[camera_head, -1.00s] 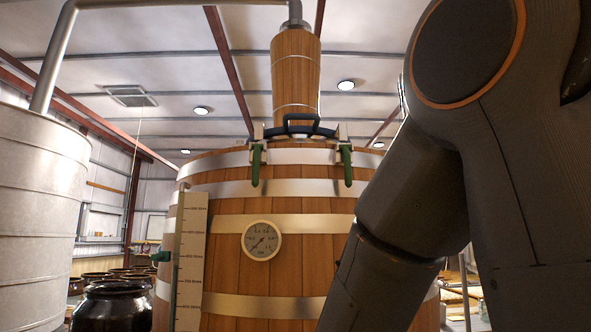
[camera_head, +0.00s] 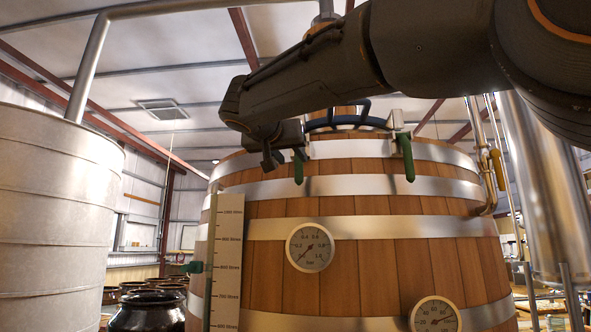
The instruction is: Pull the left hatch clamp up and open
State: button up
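The left hatch clamp shows as a green handle (camera_head: 298,170) hanging down at the top rim of the wooden vat (camera_head: 345,203). Its upper part is hidden behind my gripper. My gripper (camera_head: 284,158) is at the end of my arm, which reaches in from the upper right. It overlaps the clamp's top in the picture; I cannot tell whether it touches it, nor how far its fingers are apart. The right clamp (camera_head: 405,158) hangs down, its green handle in full view. The dark hatch (camera_head: 345,122) with its handle lies between the clamps, partly behind my arm.
A grey metal tank (camera_head: 55,215) stands at the left. A round gauge (camera_head: 310,247) and a level scale (camera_head: 226,262) are on the vat's front. Steel pipes and a shiny column (camera_head: 540,190) stand at the right. Dark jars (camera_head: 147,311) stand at lower left.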

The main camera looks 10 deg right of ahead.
aim_at(297, 158)
jog(key=p+x, duration=0.1)
jog(key=x, duration=0.1)
jog(key=r+p+x, duration=0.1)
jog(key=x, duration=0.2)
jog(key=p+x, duration=0.1)
jog(key=x, duration=0.1)
jog(key=shift+w+d+r, duration=0.25)
jog(key=shift+w+r, duration=0.1)
jog(key=shift+r, duration=0.05)
jog(key=shift+c, duration=0.3)
grip_shut()
